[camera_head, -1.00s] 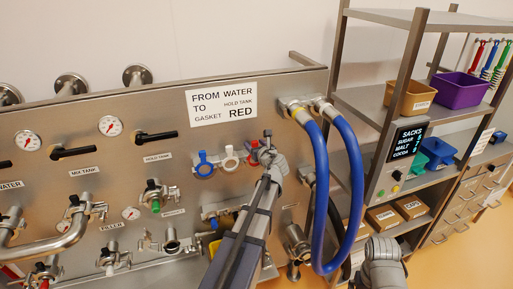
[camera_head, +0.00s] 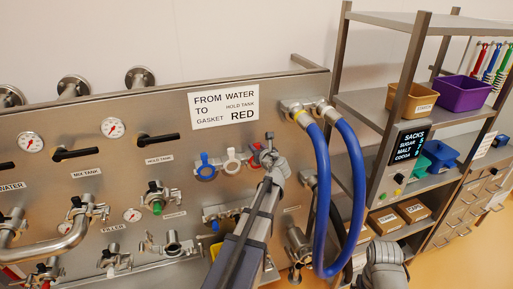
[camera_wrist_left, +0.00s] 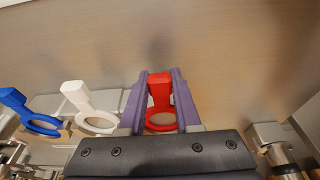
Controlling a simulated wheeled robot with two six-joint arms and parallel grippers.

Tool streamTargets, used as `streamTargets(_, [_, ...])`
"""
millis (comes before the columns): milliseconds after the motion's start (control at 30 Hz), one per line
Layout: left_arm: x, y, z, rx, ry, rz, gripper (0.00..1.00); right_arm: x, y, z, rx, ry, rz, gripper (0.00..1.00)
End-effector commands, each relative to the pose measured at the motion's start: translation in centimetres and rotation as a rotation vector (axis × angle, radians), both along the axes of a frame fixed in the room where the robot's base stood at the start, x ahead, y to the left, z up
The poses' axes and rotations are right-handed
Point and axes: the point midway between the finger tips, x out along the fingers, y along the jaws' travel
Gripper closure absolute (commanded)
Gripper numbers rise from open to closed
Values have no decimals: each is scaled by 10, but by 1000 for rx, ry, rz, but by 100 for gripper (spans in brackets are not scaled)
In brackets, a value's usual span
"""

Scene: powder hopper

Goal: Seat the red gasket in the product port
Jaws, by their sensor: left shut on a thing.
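The red gasket (camera_wrist_left: 160,92), a ring with an upright tab, is between the purple fingers of my left gripper (camera_wrist_left: 160,100) in the left wrist view. The fingers are shut on its tab, and the ring is near the black gripper body. In the head view the left gripper (camera_head: 266,152) is at the right end of the gasket row, covering most of the red gasket (camera_head: 256,150). The white gasket (camera_head: 232,158) and blue gasket (camera_head: 205,168) hang to its left. I cannot tell which fitting is the product port. My right gripper is not in view.
A sign (camera_head: 224,105) reads from water to hold tank, gasket red. A shelf rack (camera_head: 405,80) with bins stands further right. Valves and an open pipe fitting (camera_head: 172,243) are on the lower panel.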

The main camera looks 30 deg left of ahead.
Motion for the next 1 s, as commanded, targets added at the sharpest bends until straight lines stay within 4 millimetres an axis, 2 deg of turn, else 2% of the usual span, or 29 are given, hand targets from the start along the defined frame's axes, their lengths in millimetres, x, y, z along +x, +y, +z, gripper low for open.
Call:
streamTargets(267, [0,0,6,0,0,0,100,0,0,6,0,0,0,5])
streamTargets(1000, [0,0,51,0,0,0,100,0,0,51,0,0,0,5])
